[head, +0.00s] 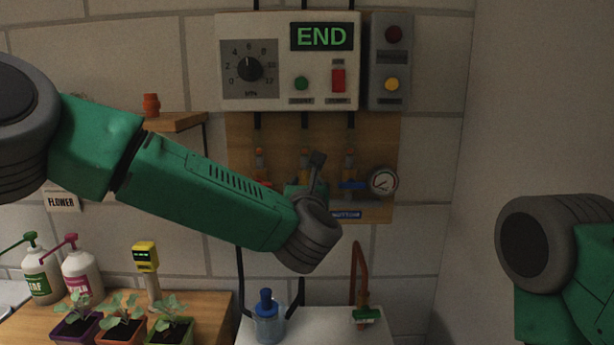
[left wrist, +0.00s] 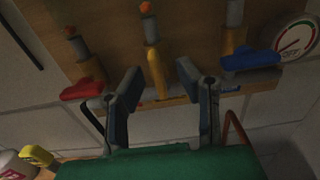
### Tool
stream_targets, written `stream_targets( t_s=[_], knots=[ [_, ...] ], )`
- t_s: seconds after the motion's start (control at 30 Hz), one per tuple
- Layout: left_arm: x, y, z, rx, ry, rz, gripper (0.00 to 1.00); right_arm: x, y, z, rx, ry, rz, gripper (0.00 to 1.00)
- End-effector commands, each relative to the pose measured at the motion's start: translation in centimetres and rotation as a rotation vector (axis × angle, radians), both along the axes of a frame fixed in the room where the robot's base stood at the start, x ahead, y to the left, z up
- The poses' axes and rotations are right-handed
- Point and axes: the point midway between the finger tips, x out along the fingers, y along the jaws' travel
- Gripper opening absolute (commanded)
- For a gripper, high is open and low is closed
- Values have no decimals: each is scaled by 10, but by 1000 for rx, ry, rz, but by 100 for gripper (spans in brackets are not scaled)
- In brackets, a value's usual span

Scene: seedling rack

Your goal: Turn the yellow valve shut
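The yellow valve (left wrist: 158,75) is the middle one of three on the wooden panel, and its handle looks lined up with its pipe. In the left wrist view the open fingers of my left gripper (left wrist: 161,92) are on either side of it, with gaps showing; I cannot tell whether either finger touches it. In the head view my left gripper (head: 312,172) is in front of the panel and mostly hides this valve. My right gripper is out of frame.
A red valve (left wrist: 82,90) is close on the left, and a blue valve (left wrist: 250,60) on the right, both handles crosswise. A gauge (head: 383,182) is beyond the blue one. Below are a blue-capped bottle (head: 267,322) and seedling pots (head: 120,331).

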Motion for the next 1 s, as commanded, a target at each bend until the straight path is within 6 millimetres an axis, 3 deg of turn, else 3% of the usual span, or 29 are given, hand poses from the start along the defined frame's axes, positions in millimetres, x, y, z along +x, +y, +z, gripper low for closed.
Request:
stream_targets(
  t_s=[0.2, 0.57, 0.6, 0.67, 0.7, 1.0],
  knots=[
    [26, 1, 1, 0, -1, 2, 30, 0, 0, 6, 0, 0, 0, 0],
    [31, -1, 0, 1, 0, -1, 30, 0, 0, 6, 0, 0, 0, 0],
    [31, -1, 0, 1, 0, -1, 27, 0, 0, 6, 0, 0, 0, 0],
    [31, -1, 0, 1, 0, 0, 6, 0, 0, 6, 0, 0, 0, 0],
    [31, -1, 0, 1, 0, -1, 0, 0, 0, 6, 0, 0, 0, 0],
    [31, -2, 0, 10, 1, -2, 0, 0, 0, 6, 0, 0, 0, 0]
  ],
)
